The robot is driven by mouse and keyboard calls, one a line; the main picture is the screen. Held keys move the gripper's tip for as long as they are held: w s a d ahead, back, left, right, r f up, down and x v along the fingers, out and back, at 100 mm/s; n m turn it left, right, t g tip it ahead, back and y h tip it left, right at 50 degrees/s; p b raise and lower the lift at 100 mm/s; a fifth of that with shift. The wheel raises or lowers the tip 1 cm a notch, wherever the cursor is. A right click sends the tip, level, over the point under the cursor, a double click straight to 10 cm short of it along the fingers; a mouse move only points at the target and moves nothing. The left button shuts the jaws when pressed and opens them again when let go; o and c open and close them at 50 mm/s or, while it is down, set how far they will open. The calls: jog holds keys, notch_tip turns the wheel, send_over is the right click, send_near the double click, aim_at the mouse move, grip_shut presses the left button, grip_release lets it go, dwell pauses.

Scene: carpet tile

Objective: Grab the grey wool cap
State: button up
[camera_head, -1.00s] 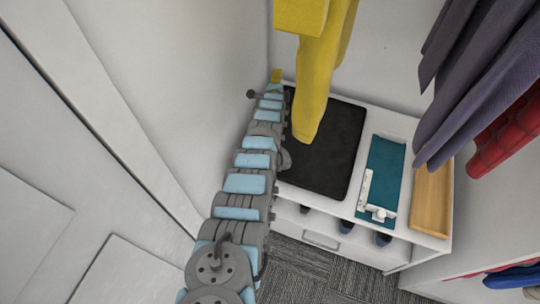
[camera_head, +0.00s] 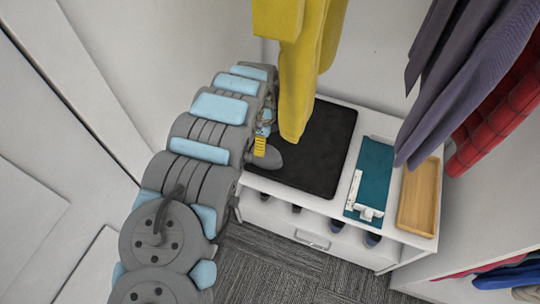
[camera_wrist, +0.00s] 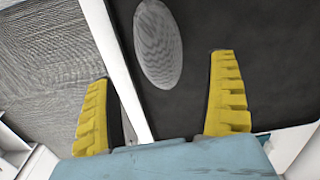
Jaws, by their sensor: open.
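The grey wool cap (camera_wrist: 158,43) shows in the wrist view as a ribbed grey oval on a black mat (camera_wrist: 270,70), near the mat's edge. In the head view the cap (camera_head: 270,158) is partly hidden by my arm at the mat's left side. My gripper (camera_wrist: 160,67) has its two yellow fingers spread wide and nothing between them. The cap lies beyond the fingertips, in line with the gap. In the head view one yellow finger (camera_head: 260,147) shows just over the cap. Whether it touches cannot be told.
The mat lies on a white shelf unit (camera_head: 285,205). A yellow garment (camera_head: 300,80) hangs low over the mat, close to my arm. Purple garments (camera_head: 470,80) hang at right. A wall is at left.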

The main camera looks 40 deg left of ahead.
aim_at(266, 152)
jog(key=shift+d+f+b, duration=0.2)
jog(key=shift+f+b, duration=1.15)
jog(key=shift+f, duration=2.4)
jog(key=shift+c, duration=0.5)
jog(key=c, duration=1.3)
